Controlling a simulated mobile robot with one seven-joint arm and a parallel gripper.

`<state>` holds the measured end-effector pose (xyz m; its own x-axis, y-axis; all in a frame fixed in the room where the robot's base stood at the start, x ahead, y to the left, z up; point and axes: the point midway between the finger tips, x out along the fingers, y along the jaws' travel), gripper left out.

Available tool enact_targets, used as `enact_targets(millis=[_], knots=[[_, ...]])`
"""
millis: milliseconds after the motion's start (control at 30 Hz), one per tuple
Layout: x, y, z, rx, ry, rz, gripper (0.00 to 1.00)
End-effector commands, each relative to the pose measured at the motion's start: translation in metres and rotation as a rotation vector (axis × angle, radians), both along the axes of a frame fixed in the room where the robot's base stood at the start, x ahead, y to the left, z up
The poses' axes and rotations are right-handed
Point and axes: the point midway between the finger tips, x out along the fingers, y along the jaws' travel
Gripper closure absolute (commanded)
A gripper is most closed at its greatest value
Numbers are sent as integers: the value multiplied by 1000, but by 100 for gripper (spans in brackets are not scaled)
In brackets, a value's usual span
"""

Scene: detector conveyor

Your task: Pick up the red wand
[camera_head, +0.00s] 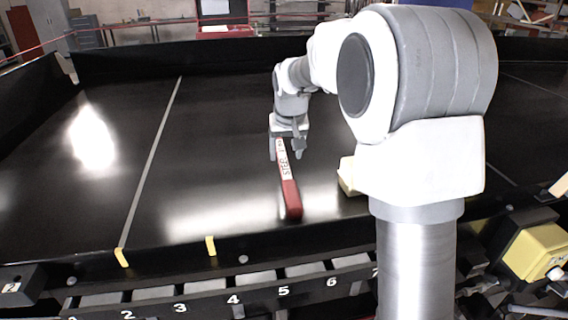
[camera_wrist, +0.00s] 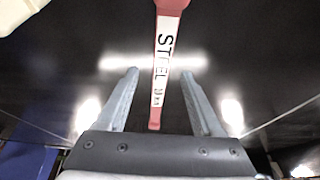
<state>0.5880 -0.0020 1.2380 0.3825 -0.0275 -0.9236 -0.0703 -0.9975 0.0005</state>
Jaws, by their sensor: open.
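The red wand (camera_head: 291,200) has a white label with black lettering and lies on the black conveyor surface in the head view. Its red end points toward the front edge. In the wrist view the wand (camera_wrist: 159,70) runs from the top edge down to between my fingers, slightly tilted, with its narrow red tip close to the gripper's palm. My gripper (camera_head: 285,156) is open above the wand's far end, one finger on each side. In the wrist view both fingers (camera_wrist: 159,74) stand apart from the wand with gaps on both sides.
A cream-yellow object (camera_head: 347,177) lies right of the wand, partly hidden by my arm; a cream shape (camera_wrist: 18,12) shows in the wrist view's top left corner. The black conveyor (camera_head: 215,120) is clear on the left. A low front wall (camera_head: 180,254) borders it.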

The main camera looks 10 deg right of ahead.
Motion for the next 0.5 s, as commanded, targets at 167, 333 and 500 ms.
enact_targets(millis=[167,333,500], knots=[[7,2,-25,1,4,-1,32],[11,2,-33,0,0,-1,32],[11,2,-33,1,0,-1,32]])
